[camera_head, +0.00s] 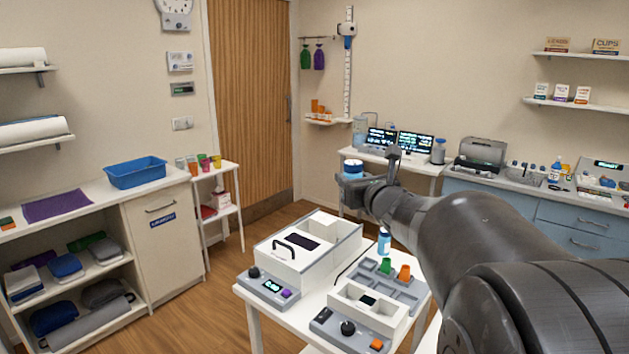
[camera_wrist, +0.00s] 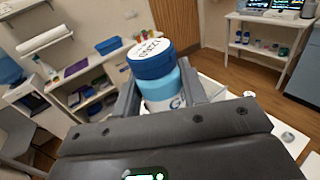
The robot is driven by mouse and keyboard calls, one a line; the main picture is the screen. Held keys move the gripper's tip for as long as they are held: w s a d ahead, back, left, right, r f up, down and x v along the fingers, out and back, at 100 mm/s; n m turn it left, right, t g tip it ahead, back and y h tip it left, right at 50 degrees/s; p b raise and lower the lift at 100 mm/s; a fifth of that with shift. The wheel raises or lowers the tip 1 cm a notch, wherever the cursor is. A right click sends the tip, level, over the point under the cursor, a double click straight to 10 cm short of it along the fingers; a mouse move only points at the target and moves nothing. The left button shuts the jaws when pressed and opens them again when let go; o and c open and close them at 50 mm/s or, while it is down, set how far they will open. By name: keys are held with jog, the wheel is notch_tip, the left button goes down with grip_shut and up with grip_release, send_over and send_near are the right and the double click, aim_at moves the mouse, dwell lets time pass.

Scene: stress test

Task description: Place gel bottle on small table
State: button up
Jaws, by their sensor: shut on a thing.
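The gel bottle (camera_wrist: 161,92), light blue with a dark blue lid and a partly hidden label, is held between the fingers of my gripper (camera_wrist: 162,84). In the head view the bottle (camera_head: 353,169) is in my gripper (camera_head: 362,184), raised beyond the white table in front of me. A small white table (camera_head: 229,168) with a lower shelf stands left of the door, with several coloured cups on top. My gripper is well to its right in the head view.
The near white table (camera_head: 258,303) carries box-like devices, a tray (camera_head: 391,287) and another blue bottle (camera_head: 384,240). A cabinet with a blue bin (camera_head: 136,173) stands left of the small table. A monitor desk (camera_head: 395,158) is behind my gripper.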

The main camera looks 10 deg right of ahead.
jog(key=w+d+f+n+g+y, duration=0.25)
jog(key=w+f+y, duration=0.2)
jog(key=f, duration=0.35)
jog(key=w+d+f+n+g+y, duration=0.2)
jog(key=w+d+f+n+y, duration=0.15)
jog(key=w+f, duration=0.4)
jog(key=shift+n+g+y, duration=0.6)
jog(key=shift+g+y, duration=0.05)
jog(key=shift+y, duration=0.25)
jog(key=shift+s+d+f, duration=0.1)
jog(key=shift+d+f, duration=0.15)
jog(key=shift+f, duration=2.75)
jog(key=shift+w+d+f, duration=0.1)
jog(key=shift+d+f, duration=0.1)
jog(key=shift+f, duration=2.75)
jog(key=shift+s+d+f, duration=0.1)
jog(key=shift+d+f, duration=0.15)
jog(key=shift+f, duration=2.75)
jog(key=shift+f, duration=0.3)
jog(key=o, duration=1.2)
jog(key=shift+d, duration=0.1)
